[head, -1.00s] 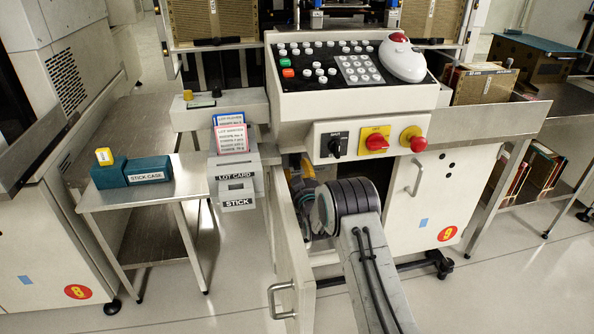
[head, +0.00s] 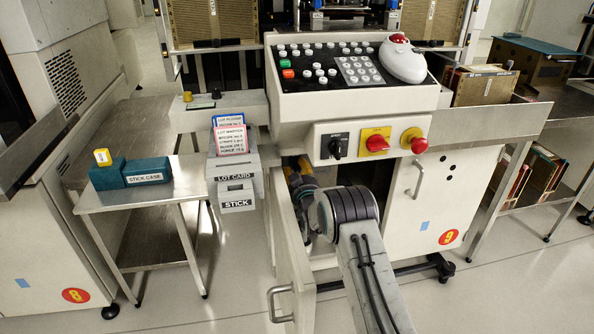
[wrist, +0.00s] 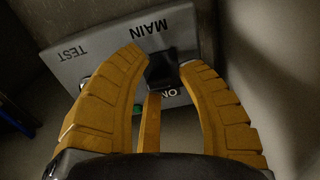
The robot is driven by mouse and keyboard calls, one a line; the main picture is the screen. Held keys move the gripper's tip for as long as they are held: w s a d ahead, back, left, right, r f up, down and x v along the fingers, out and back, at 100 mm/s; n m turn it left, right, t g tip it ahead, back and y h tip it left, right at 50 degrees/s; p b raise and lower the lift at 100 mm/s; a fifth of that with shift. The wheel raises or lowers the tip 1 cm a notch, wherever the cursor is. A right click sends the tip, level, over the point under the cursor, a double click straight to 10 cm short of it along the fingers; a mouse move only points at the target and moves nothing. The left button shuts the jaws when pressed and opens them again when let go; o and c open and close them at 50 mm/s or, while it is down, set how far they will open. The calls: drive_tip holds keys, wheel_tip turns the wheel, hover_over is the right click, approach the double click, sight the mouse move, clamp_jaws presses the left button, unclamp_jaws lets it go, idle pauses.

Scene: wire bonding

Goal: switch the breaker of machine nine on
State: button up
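Machine nine bears a red round 9 sign (head: 448,237). Its lower cabinet door (head: 293,255) stands open, and my arm reaches inside. My yellow gripper (wrist: 164,62) is open in the wrist view, its fingertips apart on either side of a black block, seemingly the breaker switch (wrist: 162,72). Contact with it cannot be told. The block sits on a grey panel (wrist: 105,55) with upside-down labels MAIN, TEST and ON. A narrow yellow bar stands between the fingers. In the head view the cabinet's inside is mostly hidden.
The door stands close to the left of my arm. A lot card holder (head: 236,185) and a steel side table (head: 150,195) with a stick case (head: 147,172) are at left. Above is the switch panel with red knobs (head: 377,143). Floor in front is clear.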

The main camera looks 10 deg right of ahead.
clamp_jaws()
drive_tip(key=shift+r, duration=0.1)
drive_tip(key=shift+r+g+p, duration=0.45)
drive_tip(key=shift+g+p, duration=0.05)
drive_tip(key=shift+p, duration=0.45)
drive_tip(key=shift+d+g+p, duration=0.1)
drive_tip(key=shift+g+p, duration=0.5)
drive_tip(key=shift+p, duration=0.05)
drive_tip(key=shift+f, duration=0.1)
drive_tip(key=shift+g, duration=0.3)
